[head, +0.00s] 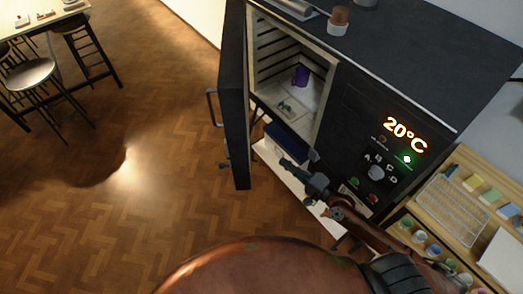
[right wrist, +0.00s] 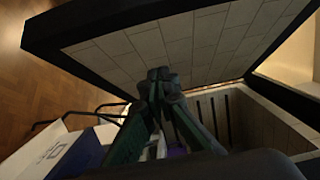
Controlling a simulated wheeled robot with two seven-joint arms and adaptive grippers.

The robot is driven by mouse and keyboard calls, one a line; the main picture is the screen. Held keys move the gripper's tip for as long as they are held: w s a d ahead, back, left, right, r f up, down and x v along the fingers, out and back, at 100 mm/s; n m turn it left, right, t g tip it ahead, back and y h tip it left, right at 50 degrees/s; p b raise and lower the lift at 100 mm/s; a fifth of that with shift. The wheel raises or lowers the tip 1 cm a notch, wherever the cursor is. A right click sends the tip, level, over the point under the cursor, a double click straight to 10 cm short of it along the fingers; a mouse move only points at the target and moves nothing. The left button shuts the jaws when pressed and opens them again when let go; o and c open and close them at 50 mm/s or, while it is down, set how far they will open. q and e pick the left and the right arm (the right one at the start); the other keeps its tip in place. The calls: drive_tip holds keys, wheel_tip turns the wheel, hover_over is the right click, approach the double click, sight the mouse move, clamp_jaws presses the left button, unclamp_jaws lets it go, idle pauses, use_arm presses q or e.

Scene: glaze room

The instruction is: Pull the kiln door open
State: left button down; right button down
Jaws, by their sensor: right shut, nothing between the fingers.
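The kiln (head: 350,110) stands at the right with its chamber showing. Its dark door (head: 235,110) is swung well out to the left, and the handle (head: 211,107) is on its outer face. The door's pale brick lining (right wrist: 190,42) fills the top of the right wrist view. My right gripper (head: 287,165) is shut and empty, in front of the kiln on the inner side of the door. Its closed fingertips (right wrist: 157,78) point at the lining; I cannot tell whether they touch it. My left gripper is not in view.
A purple piece (head: 300,75) and small greenish pieces (head: 287,106) are inside the chamber. A blue and white box (head: 286,140) is below the opening. A shelf with a wire rack (head: 450,207) and glaze pots is at the right. The wooden floor left of the door is clear.

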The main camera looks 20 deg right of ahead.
drive_tip(key=s+a+p+x, duration=0.1)
drive_tip(key=p+x, duration=0.5)
drive_tip(key=x, duration=0.6)
drive_tip(key=shift+a+r+p, duration=0.2)
drive_tip(key=shift+a+p, duration=0.1)
drive_tip(key=shift+a, duration=0.75)
